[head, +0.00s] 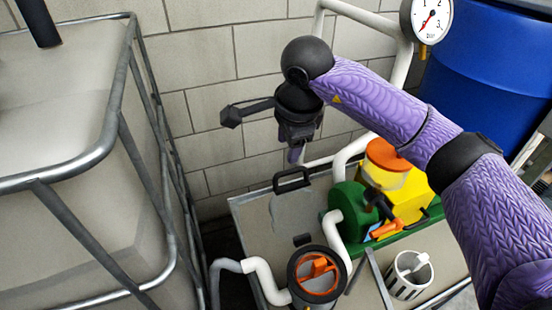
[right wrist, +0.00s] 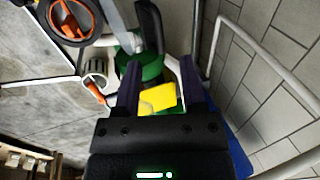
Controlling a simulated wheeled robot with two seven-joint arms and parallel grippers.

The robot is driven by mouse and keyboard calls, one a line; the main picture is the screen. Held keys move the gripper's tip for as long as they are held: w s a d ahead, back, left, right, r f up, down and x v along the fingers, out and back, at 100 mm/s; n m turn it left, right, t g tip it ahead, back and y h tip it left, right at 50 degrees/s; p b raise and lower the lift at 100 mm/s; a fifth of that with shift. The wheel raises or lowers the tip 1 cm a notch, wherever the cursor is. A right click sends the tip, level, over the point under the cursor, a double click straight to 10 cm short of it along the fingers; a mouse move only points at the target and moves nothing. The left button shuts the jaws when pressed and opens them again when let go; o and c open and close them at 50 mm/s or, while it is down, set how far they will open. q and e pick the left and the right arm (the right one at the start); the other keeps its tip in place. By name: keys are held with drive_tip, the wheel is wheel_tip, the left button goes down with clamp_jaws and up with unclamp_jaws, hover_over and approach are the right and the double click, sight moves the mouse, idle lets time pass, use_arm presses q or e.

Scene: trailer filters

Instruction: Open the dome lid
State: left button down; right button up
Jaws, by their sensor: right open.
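A round filter housing (head: 300,262) with a black rim and an orange cross-shaped part inside stands on the trailer deck. It also shows in the right wrist view (right wrist: 53,30). I cannot tell which part is the dome lid; an orange round cap (head: 388,154) sits on a pale body beside a yellow block (head: 412,190). My right gripper (head: 294,155) is open, points down and hangs above and behind the deck, left of the orange cap. In the right wrist view its fingers (right wrist: 160,80) are apart, with yellow block seen beyond. My left gripper is not in view.
A black handle (head: 292,180) stands at the deck's back edge. A green pump (head: 346,203) with white pipes and a white slotted basket (head: 400,288) are on the deck. A caged tank (head: 60,110) fills the left; a blue drum (head: 490,60) and gauge (head: 427,20) are behind.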

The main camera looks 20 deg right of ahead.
sight(282, 173)
drive_tip(key=b+x, duration=0.2)
drive_tip(key=x, duration=0.6)
drive_tip(key=shift+s+f+b, duration=0.1)
drive_tip(key=shift+s+b, duration=0.05)
drive_tip(key=shift+b, duration=0.2)
clamp_jaws()
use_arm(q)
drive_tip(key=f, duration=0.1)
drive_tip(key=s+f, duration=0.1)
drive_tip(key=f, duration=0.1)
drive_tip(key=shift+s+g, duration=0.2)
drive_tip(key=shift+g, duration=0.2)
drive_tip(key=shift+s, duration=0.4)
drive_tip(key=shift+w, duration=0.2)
use_arm(e)
drive_tip(key=shift+a, duration=0.1)
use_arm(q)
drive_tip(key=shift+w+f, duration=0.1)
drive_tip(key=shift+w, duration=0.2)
